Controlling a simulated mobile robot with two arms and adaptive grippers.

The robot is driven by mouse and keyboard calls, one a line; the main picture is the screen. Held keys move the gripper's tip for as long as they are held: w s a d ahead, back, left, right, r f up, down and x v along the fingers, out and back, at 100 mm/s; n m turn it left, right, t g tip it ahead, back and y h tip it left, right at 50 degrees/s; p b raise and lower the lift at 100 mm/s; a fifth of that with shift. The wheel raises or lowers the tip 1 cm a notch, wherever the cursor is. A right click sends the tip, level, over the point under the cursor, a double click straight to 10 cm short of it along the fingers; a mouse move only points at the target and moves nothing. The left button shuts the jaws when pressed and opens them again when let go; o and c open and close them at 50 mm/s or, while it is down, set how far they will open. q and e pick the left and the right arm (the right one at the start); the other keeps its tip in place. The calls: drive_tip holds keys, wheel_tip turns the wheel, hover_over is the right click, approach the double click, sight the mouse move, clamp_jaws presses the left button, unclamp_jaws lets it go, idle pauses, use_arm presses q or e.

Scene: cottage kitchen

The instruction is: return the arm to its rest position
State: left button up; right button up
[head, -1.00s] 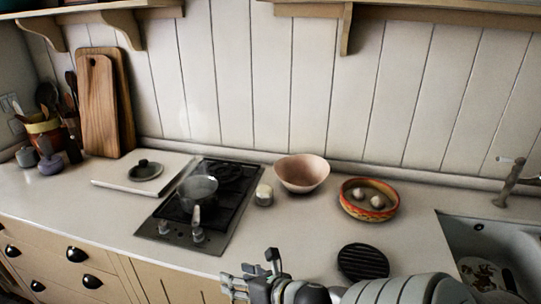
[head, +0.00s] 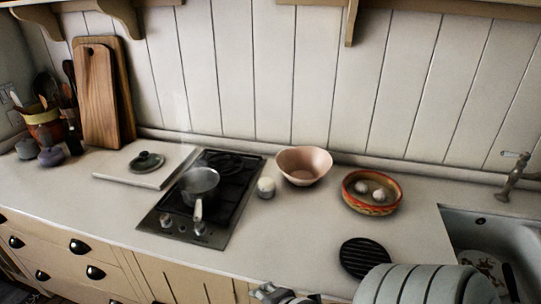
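My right arm comes in at the lower right of the head view, over the counter's front edge. Only a small part of my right gripper (head: 285,294) shows at the bottom edge; its fingers are mostly cut off, so I cannot see whether it is open or shut. My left gripper is not in view. A pot (head: 200,184) with its handle toward the front sits on the black hob (head: 215,215). A dark lid (head: 147,161) lies on a white board (head: 133,178) left of the hob.
A pink bowl (head: 304,166), a small white jar (head: 265,187) and a patterned dish (head: 353,202) holding white round items stand right of the hob. A black ribbed trivet (head: 365,257) lies close to my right arm. The sink (head: 478,224) is at the right.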

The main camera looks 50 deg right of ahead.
drive_tip(key=shift+s+a+m, duration=0.15)
drive_tip(key=shift+s+m, duration=0.1)
drive_tip(key=shift+m, duration=0.15)
drive_tip(key=shift+f, duration=0.1)
drive_tip(key=s+f+m+g+y+b, duration=0.1)
drive_tip(key=s+f+m+g, duration=0.15)
drive_tip(key=f, duration=1.15)
drive_tip(key=s+f+m+g, duration=0.1)
drive_tip(key=s+f+m, duration=0.25)
drive_tip(key=f, duration=1.05)
use_arm(q)
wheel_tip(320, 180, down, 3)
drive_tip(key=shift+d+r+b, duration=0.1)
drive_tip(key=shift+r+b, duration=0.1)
drive_tip(key=shift+b, duration=0.65)
use_arm(e)
drive_tip(key=s+a+f+m+g+y, duration=0.1)
drive_tip(key=s+a+f+m+g, duration=0.2)
drive_tip(key=s+f, duration=1.4)
drive_tip(key=a+m, duration=0.2)
drive_tip(key=a, duration=0.2)
drive_tip(key=shift+s+a, duration=0.35)
drive_tip(key=shift+s, duration=0.05)
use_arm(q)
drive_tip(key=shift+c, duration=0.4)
use_arm(e)
drive_tip(key=shift+s+a+f, duration=0.15)
drive_tip(key=shift+s+f, duration=0.1)
drive_tip(key=shift+s, duration=0.2)
drive_tip(key=shift+c, duration=0.2)
